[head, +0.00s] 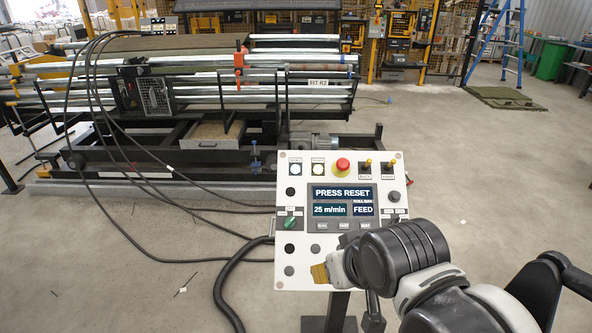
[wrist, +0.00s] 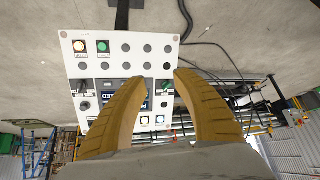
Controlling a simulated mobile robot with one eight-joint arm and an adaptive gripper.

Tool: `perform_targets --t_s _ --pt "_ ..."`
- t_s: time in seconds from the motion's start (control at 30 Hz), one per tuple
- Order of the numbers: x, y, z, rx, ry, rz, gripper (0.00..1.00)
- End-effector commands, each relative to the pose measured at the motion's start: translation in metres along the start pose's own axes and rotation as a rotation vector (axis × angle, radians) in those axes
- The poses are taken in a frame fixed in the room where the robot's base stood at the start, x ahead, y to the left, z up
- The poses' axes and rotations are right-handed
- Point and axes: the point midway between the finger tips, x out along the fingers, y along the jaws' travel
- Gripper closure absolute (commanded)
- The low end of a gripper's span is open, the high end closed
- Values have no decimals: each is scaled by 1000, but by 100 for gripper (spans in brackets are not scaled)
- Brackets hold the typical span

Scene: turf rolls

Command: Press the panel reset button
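The white control panel (head: 301,271) stands on a post in the head view. Its screen (head: 342,201) reads "PRESS RESET", "25 m/min" and "FEED". Two pale lit buttons, a left one (head: 295,169) and a right one (head: 319,169), sit at its top left; their labels are too small to read. A red mushroom button (head: 342,165) is right of them. The wrist view shows the panel (wrist: 112,71) upside down, with an orange-white button (wrist: 79,46) and a green one (wrist: 103,46). My gripper (wrist: 160,77) is open and empty before the panel's lower part; my arm hides its lower right corner.
A green selector (head: 290,223) is at the panel's left and two toggles (head: 376,166) at its upper right. A black cable (head: 228,283) runs beside the post. A roller machine (head: 200,90) stands behind.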

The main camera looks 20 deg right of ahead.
Motion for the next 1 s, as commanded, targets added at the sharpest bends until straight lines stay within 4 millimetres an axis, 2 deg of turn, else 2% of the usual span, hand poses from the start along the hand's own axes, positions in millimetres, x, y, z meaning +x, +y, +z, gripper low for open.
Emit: perform_targets --t_s 0.23,0.27,0.33,0.37,1.0 --pt "0 0 0 0 0 0 66" --pt "0 0 0 0 0 0 73" --pt "0 0 0 0 0 0 94" --pt "0 0 0 0 0 0 100" --pt "0 0 0 0 0 0 100"
